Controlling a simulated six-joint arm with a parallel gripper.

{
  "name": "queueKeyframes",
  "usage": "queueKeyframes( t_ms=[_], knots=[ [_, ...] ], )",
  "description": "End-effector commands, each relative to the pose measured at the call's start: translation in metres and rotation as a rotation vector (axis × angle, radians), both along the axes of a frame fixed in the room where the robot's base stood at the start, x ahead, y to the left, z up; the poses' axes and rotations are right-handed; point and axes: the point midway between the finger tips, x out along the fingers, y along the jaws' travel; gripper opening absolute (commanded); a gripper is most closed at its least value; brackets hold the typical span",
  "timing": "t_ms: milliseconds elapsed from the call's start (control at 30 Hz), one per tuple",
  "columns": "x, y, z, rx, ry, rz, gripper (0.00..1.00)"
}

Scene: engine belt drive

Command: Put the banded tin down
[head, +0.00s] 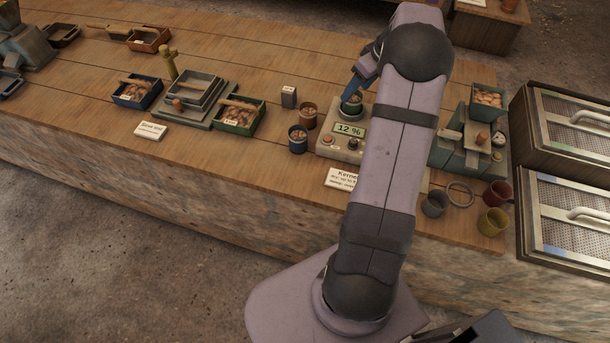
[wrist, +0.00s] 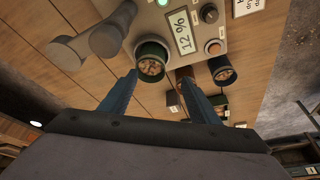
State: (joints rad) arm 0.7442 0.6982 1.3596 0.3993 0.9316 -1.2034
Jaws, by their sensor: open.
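A small dark green tin (head: 351,104) filled with brown pieces stands upright at the back of the meter (head: 341,147), behind its display. It also shows in the wrist view (wrist: 151,66). I take it for the banded tin, but I cannot make out a band clearly. My gripper (wrist: 159,76) is open, with one blue finger on each side of the tin in the wrist view. I cannot tell whether the fingers touch it. In the head view my arm hides the right part of the meter and most of my gripper.
A brown tin (head: 308,115) and a blue tin (head: 298,139) stand just left of the meter. A small grey block (head: 289,96) is behind them. A green tray (head: 239,116) is further left. Empty cups (head: 434,204) stand at the right; bare bench lies in front of the blue tin.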

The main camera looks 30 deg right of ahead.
Motion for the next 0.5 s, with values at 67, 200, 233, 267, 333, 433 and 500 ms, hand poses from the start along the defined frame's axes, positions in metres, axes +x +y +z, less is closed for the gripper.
queueKeyframes(
  t_ms=[67,200,233,267,333,433,500],
  knots=[
    [-0.001,0.030,0.004,0.013,0.029,-0.005,0.56],
    [-0.015,0.099,0.009,0.032,0.106,-0.039,0.56],
    [-0.021,0.116,0.010,0.033,0.125,-0.048,0.56],
    [-0.028,0.133,0.011,0.034,0.143,-0.058,0.56],
    [-0.048,0.172,0.012,0.032,0.187,-0.080,0.56],
    [-0.084,0.220,0.010,0.020,0.244,-0.114,0.56],
    [-0.112,0.248,0.007,0.006,0.277,-0.137,0.56]
  ],
)
